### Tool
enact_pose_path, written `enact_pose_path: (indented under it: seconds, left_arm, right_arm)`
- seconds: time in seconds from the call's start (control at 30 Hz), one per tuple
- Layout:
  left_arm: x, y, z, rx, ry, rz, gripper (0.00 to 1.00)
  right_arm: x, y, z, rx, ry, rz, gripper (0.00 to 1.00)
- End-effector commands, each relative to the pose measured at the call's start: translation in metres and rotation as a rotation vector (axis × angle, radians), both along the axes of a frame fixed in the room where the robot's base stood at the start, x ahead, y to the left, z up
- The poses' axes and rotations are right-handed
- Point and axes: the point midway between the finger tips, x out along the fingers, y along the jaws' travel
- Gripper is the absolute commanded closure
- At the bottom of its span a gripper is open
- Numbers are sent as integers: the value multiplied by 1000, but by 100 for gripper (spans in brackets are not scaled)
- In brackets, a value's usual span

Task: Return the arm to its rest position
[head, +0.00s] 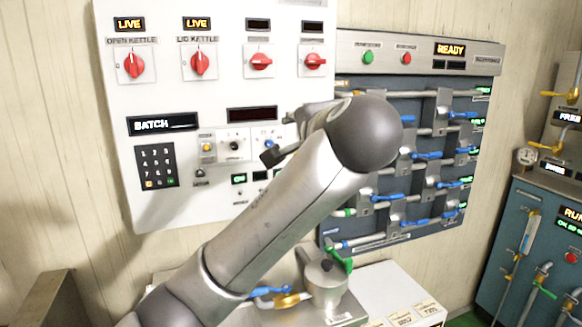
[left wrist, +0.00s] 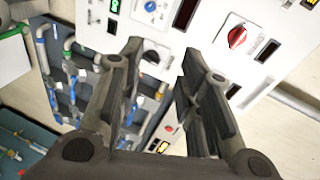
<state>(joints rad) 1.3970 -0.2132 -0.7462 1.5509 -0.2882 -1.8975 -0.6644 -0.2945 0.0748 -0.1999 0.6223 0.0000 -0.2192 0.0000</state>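My left arm rises from the bottom left of the head view and bends at a rounded grey joint in front of the panels. My left gripper (head: 272,155) shows as a dark piece by the lower part of the white control panel (head: 215,95), partly hidden behind the arm. In the left wrist view my left gripper (left wrist: 160,62) has its two dark fingers spread apart with nothing between them. The white panel (left wrist: 215,50) lies beyond the fingertips; I cannot tell how far. My right gripper is in neither view.
A valve board (head: 425,130) with blue-handled pipes hangs right of the white panel. A small metal kettle (head: 325,278) stands below it, near a white surface (head: 385,285) with labels. A blue-green cabinet (head: 510,240) stands at the far right. Red knobs (head: 199,62) stick out from the white panel.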

Motion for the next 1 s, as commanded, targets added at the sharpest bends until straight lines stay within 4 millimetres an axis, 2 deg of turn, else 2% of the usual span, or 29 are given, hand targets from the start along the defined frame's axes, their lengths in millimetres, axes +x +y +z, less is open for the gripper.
enact_pose_path:
  seconds: [0.03,0.17,0.2,0.47,0.6,0.77,1.0]
  left_arm:
    - [5,4,-22,-30,34,-7,67]
    - [14,15,-83,-134,125,-25,67]
    - [15,19,-103,-171,153,-28,67]
    - [4,48,-227,-400,325,-5,67]
    - [-15,66,-291,-517,408,32,67]
    - [-46,89,-357,-642,492,98,67]
    - [-111,125,-442,-804,597,226,67]
  right_arm:
    - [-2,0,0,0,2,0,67]
    - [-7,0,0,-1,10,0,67]
    - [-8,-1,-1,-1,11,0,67]
    - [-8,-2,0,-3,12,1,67]
    - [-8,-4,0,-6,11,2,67]
    - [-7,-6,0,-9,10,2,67]
    - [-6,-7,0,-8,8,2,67]
